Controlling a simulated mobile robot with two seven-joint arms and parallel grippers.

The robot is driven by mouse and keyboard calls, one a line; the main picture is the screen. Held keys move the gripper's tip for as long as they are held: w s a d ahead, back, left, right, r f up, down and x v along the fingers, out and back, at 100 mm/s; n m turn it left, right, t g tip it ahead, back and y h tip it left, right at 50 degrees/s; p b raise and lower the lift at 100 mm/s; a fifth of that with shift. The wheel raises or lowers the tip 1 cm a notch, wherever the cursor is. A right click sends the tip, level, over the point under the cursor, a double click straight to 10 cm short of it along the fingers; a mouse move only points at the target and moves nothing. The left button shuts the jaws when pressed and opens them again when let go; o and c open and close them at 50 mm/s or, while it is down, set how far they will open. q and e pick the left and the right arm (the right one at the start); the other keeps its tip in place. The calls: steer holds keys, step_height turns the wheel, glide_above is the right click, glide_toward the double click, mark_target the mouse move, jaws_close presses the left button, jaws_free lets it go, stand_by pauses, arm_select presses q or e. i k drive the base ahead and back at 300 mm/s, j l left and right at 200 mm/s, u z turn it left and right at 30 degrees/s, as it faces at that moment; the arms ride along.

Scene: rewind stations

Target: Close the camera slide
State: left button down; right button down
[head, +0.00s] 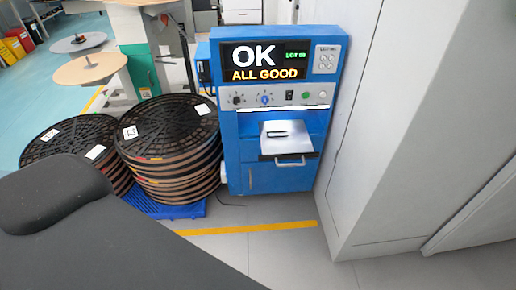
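The camera slide (287,141) is a pale tray with a bar handle on its front edge. It sticks out of the front opening of a blue machine (246,175) in the head view. A small dark item lies on top of the slide. The machine's screen (263,62) reads "OK", "LOT 09" and "ALL GOOD". Neither of my grippers is in view.
Stacks of black reels (170,145) stand on a blue pallet (183,212) left of the machine. A tall white cabinet (375,160) stands close on its right. Yellow floor tape (250,229) crosses the open grey floor in front. A round-topped rewind table (91,68) is behind.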

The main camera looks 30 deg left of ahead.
mark_target(286, 140)
steer(key=i+l+u, duration=0.15)
steer(key=i+u, duration=0.15)
steer(key=i, duration=0.2)
steer(key=i+l+u, duration=0.3)
steer(key=i, duration=0.15)
